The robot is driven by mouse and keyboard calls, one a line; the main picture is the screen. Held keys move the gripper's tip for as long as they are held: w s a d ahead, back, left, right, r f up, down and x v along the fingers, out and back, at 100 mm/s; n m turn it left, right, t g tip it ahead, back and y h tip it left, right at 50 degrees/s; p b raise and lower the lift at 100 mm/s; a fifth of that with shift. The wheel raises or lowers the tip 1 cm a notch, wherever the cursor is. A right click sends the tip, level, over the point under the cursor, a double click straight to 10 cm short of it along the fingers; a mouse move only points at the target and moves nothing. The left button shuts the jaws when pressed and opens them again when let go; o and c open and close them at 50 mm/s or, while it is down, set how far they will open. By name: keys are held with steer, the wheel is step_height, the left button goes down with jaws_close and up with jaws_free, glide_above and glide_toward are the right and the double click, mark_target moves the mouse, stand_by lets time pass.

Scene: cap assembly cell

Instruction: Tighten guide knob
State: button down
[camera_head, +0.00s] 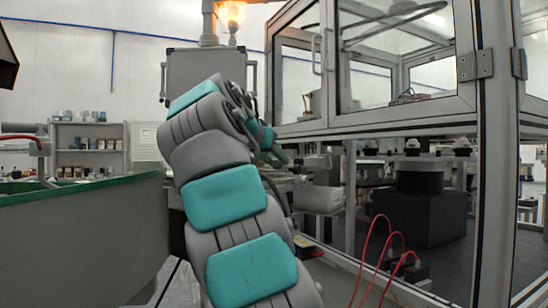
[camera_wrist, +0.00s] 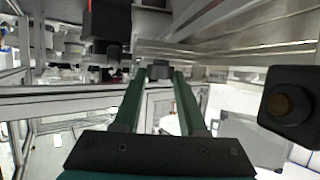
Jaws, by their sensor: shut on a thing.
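The guide knob (camera_wrist: 160,72), a small dark grey piece, shows in the wrist view between the tips of my gripper's two green fingers. My gripper (camera_wrist: 159,74) is shut on it. The knob sits against a pale metal frame beam, and its lower part is hidden by the fingers. In the head view my arm covers the middle of the picture. The green end of my gripper (camera_head: 281,156) shows only in part behind the arm, beside the machine frame. The knob cannot be made out there.
A glazed metal enclosure (camera_head: 385,125) fills the right side, with red cables (camera_head: 373,240) low in front. A green-rimmed grey bin (camera_head: 85,235) stands at left, near shelves (camera_head: 88,140). A black block with a brown round face (camera_wrist: 288,103) is at right in the wrist view.

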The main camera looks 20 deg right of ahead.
steer(key=shift+c, duration=2.3)
jaws_free()
steer(key=shift+s+a, duration=0.1)
steer(key=shift+a, duration=0.05)
steer(key=v, duration=0.7)
steer(key=shift+s+a+r+p, duration=0.15)
steer(key=shift+r+p, duration=0.05)
steer(key=shift+p, duration=0.15)
